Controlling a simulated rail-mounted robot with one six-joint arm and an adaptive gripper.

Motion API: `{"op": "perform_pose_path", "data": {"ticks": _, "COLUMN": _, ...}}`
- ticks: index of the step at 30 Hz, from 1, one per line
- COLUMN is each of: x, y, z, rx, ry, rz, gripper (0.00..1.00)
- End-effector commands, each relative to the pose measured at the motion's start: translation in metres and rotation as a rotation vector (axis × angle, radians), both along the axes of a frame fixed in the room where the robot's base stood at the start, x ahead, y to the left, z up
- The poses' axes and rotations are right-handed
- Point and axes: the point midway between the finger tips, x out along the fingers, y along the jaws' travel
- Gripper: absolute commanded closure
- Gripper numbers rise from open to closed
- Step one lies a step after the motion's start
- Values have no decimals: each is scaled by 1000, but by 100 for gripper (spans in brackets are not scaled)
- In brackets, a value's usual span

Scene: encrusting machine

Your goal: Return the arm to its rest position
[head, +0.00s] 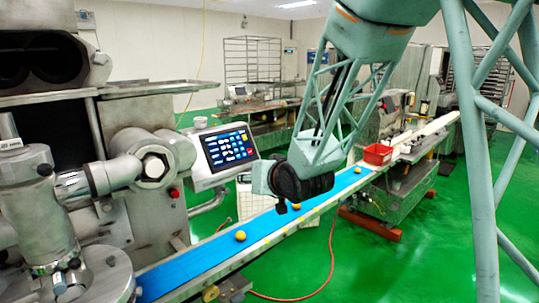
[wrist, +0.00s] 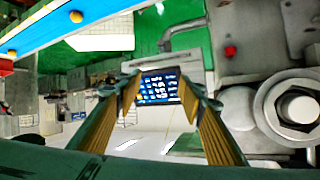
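My arm reaches down from the top of the head view, and its dark wrist (head: 300,182) hangs above the blue conveyor belt (head: 205,258). My gripper (wrist: 160,84) shows in the wrist view with its two yellow-lined fingers spread apart. Nothing is between them; the touchscreen (wrist: 158,88) shows through the gap, farther off. In the head view the touchscreen (head: 228,148) stands just left of my wrist, and the fingers are mostly hidden there.
Orange balls lie on the belt, one in front of my wrist (head: 240,236). The encrusting machine (head: 150,165) fills the left side. A red bin (head: 378,154) sits near the belt's far end. Green floor (head: 400,265) is open at the right.

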Motion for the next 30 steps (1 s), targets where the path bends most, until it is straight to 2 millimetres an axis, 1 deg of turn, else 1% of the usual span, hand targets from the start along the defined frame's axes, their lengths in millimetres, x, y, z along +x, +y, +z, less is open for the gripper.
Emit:
{"op": "perform_pose_path", "data": {"ticks": 1, "x": -5, "y": -9, "z": 6, "rx": -11, "ry": 7, "rz": -10, "gripper": 64}}
{"op": "perform_pose_path", "data": {"ticks": 6, "x": -24, "y": -36, "z": 17, "rx": -50, "ry": 46, "rz": -40, "gripper": 64}}
{"op": "perform_pose_path", "data": {"ticks": 11, "x": -44, "y": -61, "z": 26, "rx": -84, "ry": 83, "rz": -65, "gripper": 64}}
{"op": "perform_pose_path", "data": {"ticks": 17, "x": -73, "y": -92, "z": 36, "rx": -123, "ry": 132, "rz": -97, "gripper": 64}}
{"op": "perform_pose_path", "data": {"ticks": 23, "x": -106, "y": -120, "z": 46, "rx": -160, "ry": 184, "rz": -124, "gripper": 64}}
{"op": "perform_pose_path", "data": {"ticks": 30, "x": -150, "y": -151, "z": 54, "rx": -196, "ry": 249, "rz": -154, "gripper": 64}}
